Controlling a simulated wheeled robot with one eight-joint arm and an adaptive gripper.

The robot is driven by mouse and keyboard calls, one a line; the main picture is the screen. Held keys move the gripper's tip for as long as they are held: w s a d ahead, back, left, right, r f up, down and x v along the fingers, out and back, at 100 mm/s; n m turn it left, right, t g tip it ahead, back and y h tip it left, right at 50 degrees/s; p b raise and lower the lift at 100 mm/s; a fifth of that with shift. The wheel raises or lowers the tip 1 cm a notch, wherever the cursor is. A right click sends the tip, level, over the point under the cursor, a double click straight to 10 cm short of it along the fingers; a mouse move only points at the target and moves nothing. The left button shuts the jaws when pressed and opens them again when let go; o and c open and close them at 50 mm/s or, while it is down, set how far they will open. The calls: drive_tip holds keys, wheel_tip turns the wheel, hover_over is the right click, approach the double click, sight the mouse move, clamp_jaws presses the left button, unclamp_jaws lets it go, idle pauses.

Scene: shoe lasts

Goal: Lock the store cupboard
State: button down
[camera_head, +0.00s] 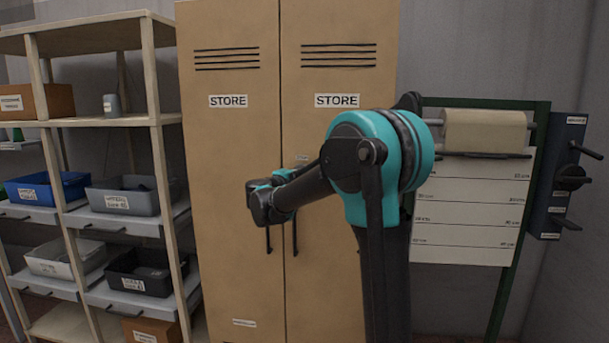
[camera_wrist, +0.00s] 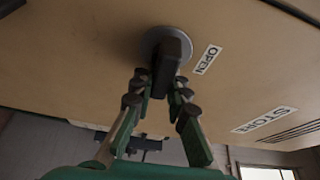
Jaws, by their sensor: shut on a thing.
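The store cupboard (camera_head: 228,150) is tall and tan, with two shut doors labelled STORE and two dark upright handles low at the middle seam. In the wrist view, a dark turn-knob (camera_wrist: 172,48) stands on a round grey plate (camera_wrist: 152,42) on the door face. An OPEN label (camera_wrist: 207,60) is beside the plate. My gripper (camera_wrist: 163,88) has its fingers on both sides of the knob and is shut on it. In the head view my arm reaches across the right door and hides the knob and the fingertips.
An open shelf rack (camera_head: 155,120) with several labelled bins stands close on the left of the cupboard. On the right are a green-framed board with a paper roll (camera_head: 485,130) and a dark blue wall panel (camera_head: 556,180) with levers.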

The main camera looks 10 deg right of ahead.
drive_tip(key=shift+f+m, duration=0.1)
drive_tip(key=shift+m, duration=0.3)
drive_tip(key=c, duration=1.5)
unclamp_jaws()
drive_tip(key=shift+a, duration=0.1)
drive_tip(key=v, duration=1.2)
drive_tip(key=shift+w, duration=0.1)
